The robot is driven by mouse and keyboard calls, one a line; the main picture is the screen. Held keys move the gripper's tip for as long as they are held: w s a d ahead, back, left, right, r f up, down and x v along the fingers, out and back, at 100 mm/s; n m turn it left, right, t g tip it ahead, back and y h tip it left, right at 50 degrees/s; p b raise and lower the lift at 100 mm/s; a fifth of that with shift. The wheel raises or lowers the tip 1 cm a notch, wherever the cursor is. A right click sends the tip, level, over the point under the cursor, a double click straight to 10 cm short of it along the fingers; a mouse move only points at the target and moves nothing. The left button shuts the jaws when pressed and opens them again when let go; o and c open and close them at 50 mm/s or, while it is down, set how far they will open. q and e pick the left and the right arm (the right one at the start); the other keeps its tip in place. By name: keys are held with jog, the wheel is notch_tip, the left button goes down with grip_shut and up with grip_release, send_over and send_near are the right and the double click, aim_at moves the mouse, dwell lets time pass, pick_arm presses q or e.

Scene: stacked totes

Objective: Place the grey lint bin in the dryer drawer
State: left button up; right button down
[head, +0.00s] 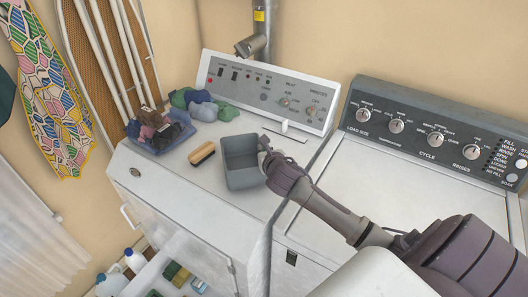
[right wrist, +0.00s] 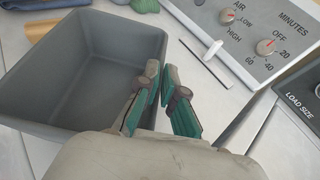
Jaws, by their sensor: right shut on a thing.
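The grey lint bin (head: 240,177) is an open, empty box on the white dryer top (head: 205,205), in front of the control panel. In the right wrist view the bin (right wrist: 75,75) fills the left side. My right gripper (head: 264,148) is at the bin's right side. In the right wrist view its fingertips (right wrist: 160,75) are shut on the bin's right wall. Whether the bin touches the dryer top is hard to tell. A white open drawer (head: 150,272) with bottles and sponges shows low at the dryer's front, partly cut off. My left gripper is out of view.
A wooden brush (head: 202,153) lies left of the bin. Folded cloths on a blue tray (head: 160,135) and bunched socks (head: 203,104) sit behind it. The washer (head: 400,165) stands to the right. Bottles (head: 112,280) stand at the lower left.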

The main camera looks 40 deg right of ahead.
jog(key=shift+f, duration=0.6)
jog(key=c, duration=1.7)
grip_release()
jog(key=shift+f, duration=0.15)
jog(key=o, duration=0.4)
